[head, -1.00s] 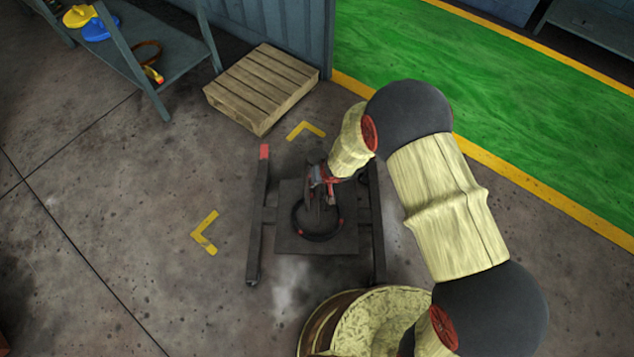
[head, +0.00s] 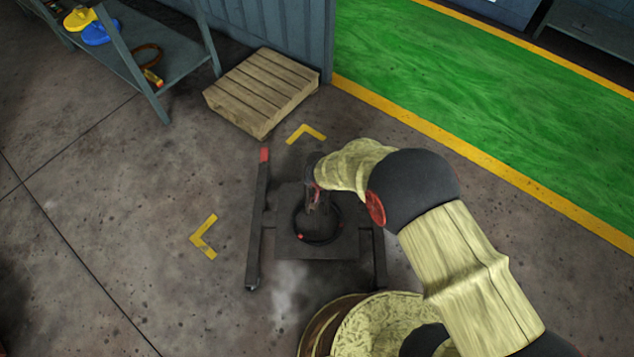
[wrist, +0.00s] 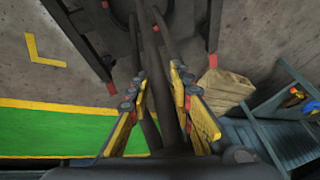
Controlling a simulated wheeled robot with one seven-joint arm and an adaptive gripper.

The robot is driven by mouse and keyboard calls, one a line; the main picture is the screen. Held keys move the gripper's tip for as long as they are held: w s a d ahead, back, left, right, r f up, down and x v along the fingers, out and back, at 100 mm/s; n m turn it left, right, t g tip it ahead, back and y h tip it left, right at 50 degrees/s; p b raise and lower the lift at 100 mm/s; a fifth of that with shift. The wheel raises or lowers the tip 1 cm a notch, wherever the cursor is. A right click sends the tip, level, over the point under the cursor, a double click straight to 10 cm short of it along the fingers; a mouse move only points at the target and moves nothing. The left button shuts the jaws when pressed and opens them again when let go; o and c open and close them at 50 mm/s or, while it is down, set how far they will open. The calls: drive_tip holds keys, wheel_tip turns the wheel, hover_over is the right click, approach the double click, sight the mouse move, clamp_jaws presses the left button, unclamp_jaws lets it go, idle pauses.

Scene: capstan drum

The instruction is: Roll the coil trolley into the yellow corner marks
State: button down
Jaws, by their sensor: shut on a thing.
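The coil trolley (head: 345,246) is a dark low frame with two side rails, a middle plate and a black coil ring (head: 318,241) on it. My gripper (head: 315,198) reaches down over the plate's far part, shut on the trolley's dark upright handle; my wrist partly hides the grip. In the wrist view, dark bars run between my yellow fingers (wrist: 158,78). One yellow corner mark (head: 203,239) lies on the floor left of the trolley, apart from it. The other yellow corner mark (head: 306,132) lies beyond it. One corner mark also shows in the wrist view (wrist: 42,61).
A wooden pallet (head: 262,90) lies just beyond the far corner mark, against a blue-grey wall. A shelf rack (head: 170,75) stands at the upper left. A green lane (head: 480,110) with yellow edges runs at the right. The floor at the left is clear.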

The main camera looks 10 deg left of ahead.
drive_tip(key=shift+s+d+f, duration=0.25)
drive_tip(key=shift+s+f, duration=0.05)
drive_tip(key=c, duration=2)
unclamp_jaws()
drive_tip(key=o, duration=0.5)
drive_tip(key=shift+w+a+r, duration=0.15)
drive_tip(key=shift+r, duration=0.05)
